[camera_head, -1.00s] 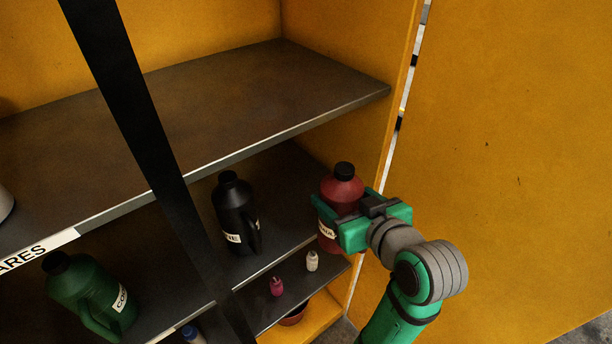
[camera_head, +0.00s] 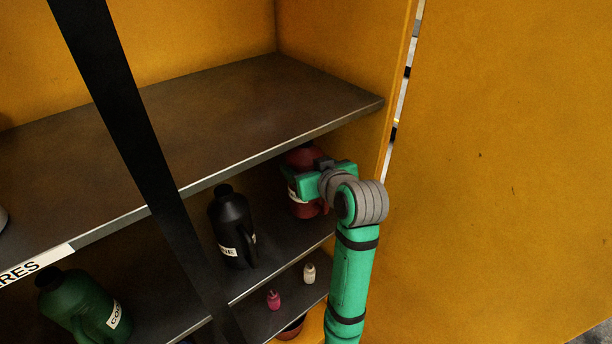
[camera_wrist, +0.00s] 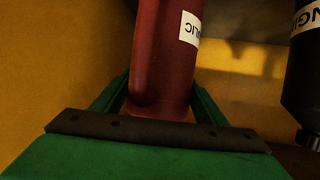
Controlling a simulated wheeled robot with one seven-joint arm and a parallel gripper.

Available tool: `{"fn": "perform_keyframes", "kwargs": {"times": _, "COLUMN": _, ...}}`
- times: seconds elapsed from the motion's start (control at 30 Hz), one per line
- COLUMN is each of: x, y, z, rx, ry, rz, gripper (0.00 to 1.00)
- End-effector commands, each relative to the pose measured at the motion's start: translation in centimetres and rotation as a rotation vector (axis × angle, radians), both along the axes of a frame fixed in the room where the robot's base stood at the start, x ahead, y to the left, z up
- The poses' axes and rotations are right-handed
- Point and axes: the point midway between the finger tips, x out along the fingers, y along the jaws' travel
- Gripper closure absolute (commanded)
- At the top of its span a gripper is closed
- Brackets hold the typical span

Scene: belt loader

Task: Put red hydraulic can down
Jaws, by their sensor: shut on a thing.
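The red hydraulic can (camera_head: 306,207) is inside the cabinet, over the right end of the middle shelf (camera_head: 283,245), just under the upper shelf's edge. My gripper (camera_head: 308,180) is shut around its body from the front. In the wrist view the can (camera_wrist: 165,60) stands between the two green fingers (camera_wrist: 163,98), with part of its white label showing.
A black can (camera_head: 232,228) stands left of the red can; it also shows in the wrist view (camera_wrist: 305,80). A green can (camera_head: 75,305) is further left. The upper shelf (camera_head: 250,105) is close above. Small pink (camera_head: 273,300) and white (camera_head: 309,273) bottles are below. The yellow side wall is close on the right.

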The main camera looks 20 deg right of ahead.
Motion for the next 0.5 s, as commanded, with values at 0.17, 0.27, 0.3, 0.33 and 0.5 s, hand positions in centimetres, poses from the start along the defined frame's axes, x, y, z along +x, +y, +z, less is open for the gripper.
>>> {"fn": "perform_keyframes", "kwargs": {"times": 0.17, "x": -0.1, "y": -0.2, "z": -1.7, "rx": 0.001, "ry": -0.001, "rz": -0.003, "gripper": 0.97}}
{"fn": "perform_keyframes", "kwargs": {"times": 0.27, "x": -0.1, "y": -0.2, "z": -2.8, "rx": 0.002, "ry": -0.001, "rz": -0.004, "gripper": 0.97}}
{"fn": "perform_keyframes", "kwargs": {"times": 0.3, "x": -0.1, "y": -0.2, "z": -3.1, "rx": 0.001, "ry": -0.002, "rz": -0.004, "gripper": 0.97}}
{"fn": "perform_keyframes", "kwargs": {"times": 0.33, "x": -0.1, "y": -0.2, "z": -3.2, "rx": 0.0, "ry": -0.002, "rz": -0.003, "gripper": 0.97}}
{"fn": "perform_keyframes", "kwargs": {"times": 0.5, "x": -0.1, "y": -0.3, "z": -3.2, "rx": -0.001, "ry": -0.004, "rz": -0.004, "gripper": 0.97}}
